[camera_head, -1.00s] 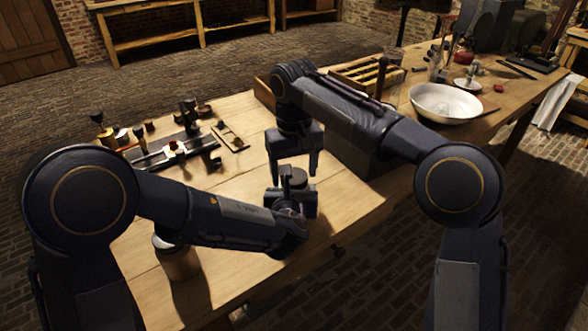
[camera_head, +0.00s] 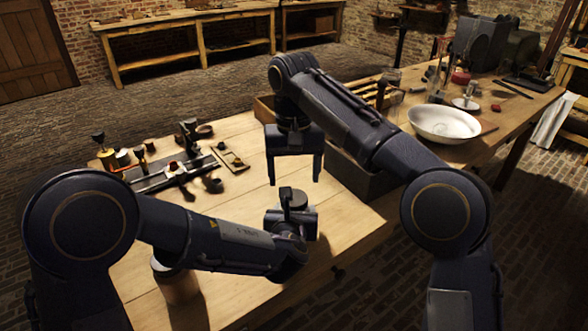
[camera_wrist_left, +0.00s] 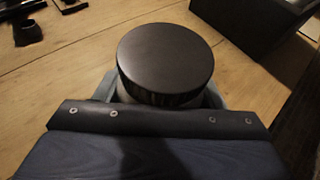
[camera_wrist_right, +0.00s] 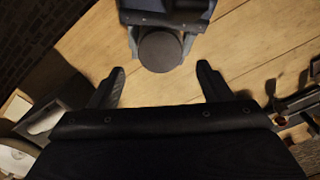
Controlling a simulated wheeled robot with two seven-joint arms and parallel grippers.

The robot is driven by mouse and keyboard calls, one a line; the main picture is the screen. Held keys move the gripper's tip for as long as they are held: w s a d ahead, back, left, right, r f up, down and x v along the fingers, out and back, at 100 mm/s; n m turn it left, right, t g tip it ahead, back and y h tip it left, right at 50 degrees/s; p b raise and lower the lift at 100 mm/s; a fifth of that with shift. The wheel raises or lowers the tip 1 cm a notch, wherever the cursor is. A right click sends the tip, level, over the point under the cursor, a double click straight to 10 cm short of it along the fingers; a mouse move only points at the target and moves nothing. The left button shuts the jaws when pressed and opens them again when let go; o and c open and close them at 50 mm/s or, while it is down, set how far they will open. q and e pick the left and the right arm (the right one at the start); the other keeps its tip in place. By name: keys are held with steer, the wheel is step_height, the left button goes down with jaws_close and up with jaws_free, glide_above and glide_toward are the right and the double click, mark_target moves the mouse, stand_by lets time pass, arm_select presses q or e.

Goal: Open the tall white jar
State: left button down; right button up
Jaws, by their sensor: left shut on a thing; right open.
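A jar with a round dark lid (camera_wrist_left: 166,62) sits between the fingers of my left gripper (camera_wrist_left: 160,88), which is shut on it. Only the lid shows clearly; the jar's body is hidden, so its colour and height cannot be told. The lid also shows in the right wrist view (camera_wrist_right: 160,51), beyond the fingertips of my right gripper (camera_wrist_right: 160,76). My right gripper is open and empty, with nothing between its fingers. In the head view the right gripper (camera_head: 294,180) points down above the left gripper (camera_head: 291,222), apart from it.
A brown jar (camera_head: 177,284) stands on the table, partly behind my left forearm. A dark metal fixture (camera_head: 165,178) and small parts lie at the table's back left. A white basin (camera_head: 444,123) stands on the right bench. Bare wood (camera_head: 248,190) lies around the middle.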

mark_target(294, 191)
steer(key=m, duration=0.2)
steer(key=r+m, duration=0.1)
steer(key=m, duration=0.1)
steer(key=shift+r, duration=0.2)
steer(key=m, duration=0.1)
steer(key=r+m, duration=0.1)
steer(key=m, duration=0.1)
steer(key=shift+f+m, duration=0.25)
steer(key=shift+m, duration=0.15)
step_height(294, 191, down, 7)
steer(key=shift+f, duration=0.15)
steer(key=shift+c, duration=0.4)
steer(key=c, duration=0.9)
steer(key=n, duration=0.4)
steer(key=shift+n, duration=0.4)
steer(key=n, duration=0.5)
steer(key=shift+n, duration=0.3)
